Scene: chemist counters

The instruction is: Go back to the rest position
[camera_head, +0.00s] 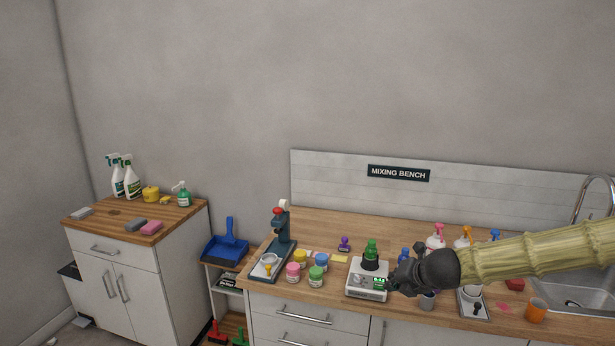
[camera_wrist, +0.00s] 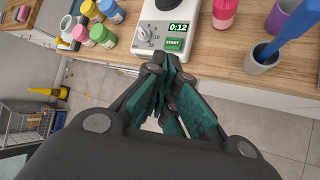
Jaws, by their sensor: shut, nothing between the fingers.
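My gripper (camera_head: 393,283) is black and sits at the end of my pale ribbed arm, which comes in from the right over the mixing bench. Part of the bench is hidden behind my arm.
Colourful jars (camera_head: 293,272) and a press stand (camera_head: 272,258) are left of the scale. A grey cup (camera_wrist: 262,60) with a blue tool, spray bottles, an orange cup (camera_head: 536,310) and a sink (camera_head: 585,293) are to the right. A separate cabinet (camera_head: 110,262) stands left. The air above the bench is clear.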

